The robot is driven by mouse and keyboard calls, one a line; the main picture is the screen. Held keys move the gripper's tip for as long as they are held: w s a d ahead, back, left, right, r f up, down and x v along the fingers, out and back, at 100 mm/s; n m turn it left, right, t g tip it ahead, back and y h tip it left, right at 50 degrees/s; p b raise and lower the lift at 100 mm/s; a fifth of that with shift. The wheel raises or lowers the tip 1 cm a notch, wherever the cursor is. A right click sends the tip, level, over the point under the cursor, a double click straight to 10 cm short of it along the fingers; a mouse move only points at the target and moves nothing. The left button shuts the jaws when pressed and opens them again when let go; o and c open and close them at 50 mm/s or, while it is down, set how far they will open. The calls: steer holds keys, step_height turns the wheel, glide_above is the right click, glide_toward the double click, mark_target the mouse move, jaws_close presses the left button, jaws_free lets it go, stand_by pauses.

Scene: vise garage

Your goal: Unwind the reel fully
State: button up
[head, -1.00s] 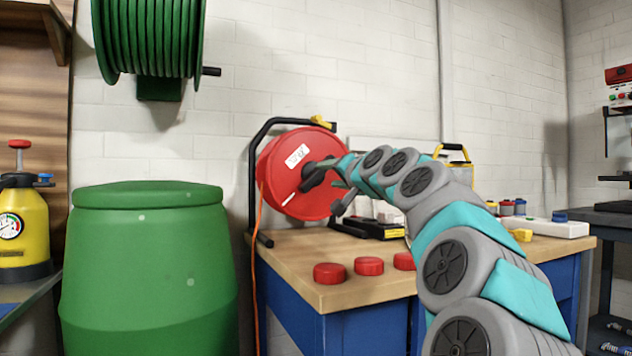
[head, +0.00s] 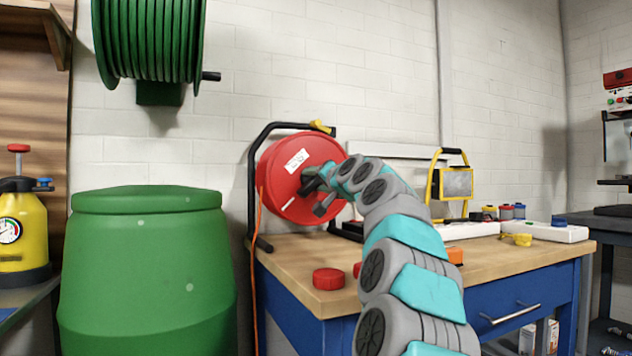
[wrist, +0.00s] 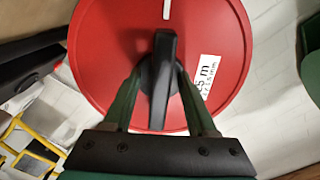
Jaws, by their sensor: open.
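The red cable reel (head: 283,190) hangs in a black stand on the wooden bench, with a white label on its face. An orange cable (head: 257,290) runs down from its left side past the bench edge. In the wrist view the reel's red disc (wrist: 105,50) fills the middle, with a black bar-shaped knob (wrist: 164,75) at its centre. My gripper (wrist: 161,85) is open, with one green finger on each side of the knob. Whether the fingers touch it I cannot tell. In the head view my gripper (head: 318,188) is at the reel's face, partly hidden by my arm.
A green barrel (head: 150,270) stands left of the bench (head: 320,248), below a green wall-mounted reel (head: 150,45). Red caps (head: 328,279) lie near the front edge. A yellow work light (head: 455,185) and a white power strip (head: 545,230) are at the right.

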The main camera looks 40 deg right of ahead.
jaws_close()
stand_by(0.5)
stand_by(1.0)
